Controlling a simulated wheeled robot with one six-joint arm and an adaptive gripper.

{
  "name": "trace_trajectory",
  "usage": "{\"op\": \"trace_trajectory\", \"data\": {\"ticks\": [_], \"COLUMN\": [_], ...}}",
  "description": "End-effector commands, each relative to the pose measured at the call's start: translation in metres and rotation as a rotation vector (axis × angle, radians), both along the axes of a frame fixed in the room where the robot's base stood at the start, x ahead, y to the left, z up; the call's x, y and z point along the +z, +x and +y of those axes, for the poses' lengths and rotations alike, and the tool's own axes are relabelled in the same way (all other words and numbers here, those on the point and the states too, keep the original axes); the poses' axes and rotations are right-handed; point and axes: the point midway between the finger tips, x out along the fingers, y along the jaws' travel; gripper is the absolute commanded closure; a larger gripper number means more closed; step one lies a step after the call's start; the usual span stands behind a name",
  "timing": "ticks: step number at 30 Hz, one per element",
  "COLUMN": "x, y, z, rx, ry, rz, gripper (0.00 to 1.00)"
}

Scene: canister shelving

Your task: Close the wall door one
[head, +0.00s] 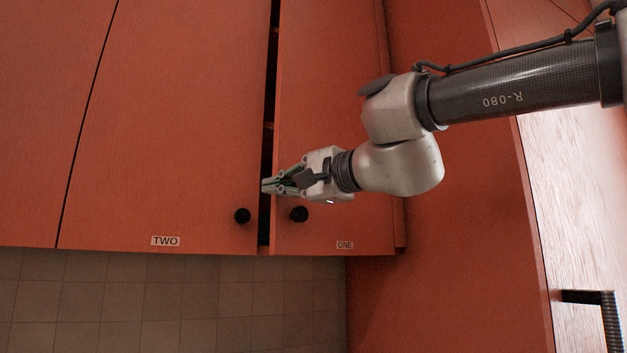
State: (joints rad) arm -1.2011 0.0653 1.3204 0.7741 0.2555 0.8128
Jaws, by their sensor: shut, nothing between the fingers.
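My gripper (268,186) is shut and empty. Its fingertips point left and lie over the gap near the door's left edge, just above the knob. I cannot tell whether the fingers touch the door.
Door two (165,120) appears closed, with its black knob (242,216) left of the gap. A tiled wall (170,300) lies below the cabinets. A tall orange panel (450,240) and a pale surface with a dark handle (610,320) stand at right.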

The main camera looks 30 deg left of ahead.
Motion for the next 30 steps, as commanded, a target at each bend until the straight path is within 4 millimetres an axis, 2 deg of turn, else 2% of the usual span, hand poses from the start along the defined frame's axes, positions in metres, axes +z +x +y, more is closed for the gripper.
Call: {"op": "trace_trajectory", "data": {"ticks": [3,10,30], "x": [-0.001,0.0,0.0], "y": [0.007,0.015,0.017], "z": [0.018,0.035,0.037], "rx": [0.0,0.0,-0.001], "ry": [-0.001,-0.001,0.0], "rz": [0.0,0.0,0.0], "gripper": [1.0,1.0,1.0]}}
